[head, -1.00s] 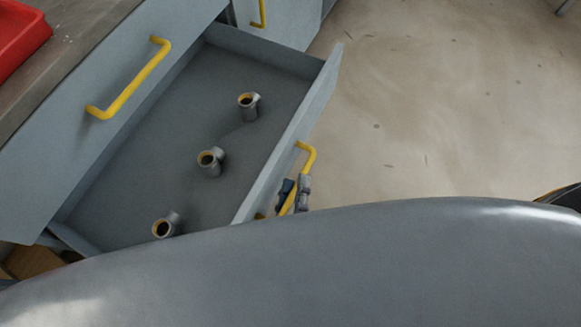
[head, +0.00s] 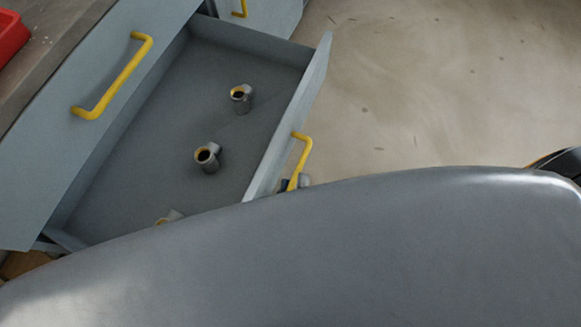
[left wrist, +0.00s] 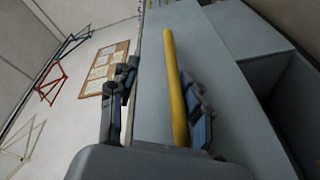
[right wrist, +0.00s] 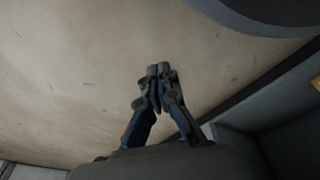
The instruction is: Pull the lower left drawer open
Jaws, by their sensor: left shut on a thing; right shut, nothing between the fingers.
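The lower left drawer (head: 290,125) stands well out from the grey cabinet, and its inside shows from above in the head view. Its yellow handle (head: 304,150) is on the front panel. My left gripper (head: 296,183) is shut on this handle, mostly hidden behind my grey body. In the left wrist view, the fingers (left wrist: 160,76) lie on either side of the yellow bar (left wrist: 174,90). My right gripper (right wrist: 158,70) is shut and empty above the floor in the right wrist view.
Inside the drawer are pipe fittings (head: 207,157), one partly hidden by my body. A closed drawer above has a yellow handle (head: 113,80). A red tray (head: 10,38) sits on the worktop (head: 50,60). The floor (head: 430,90) to the right is clear.

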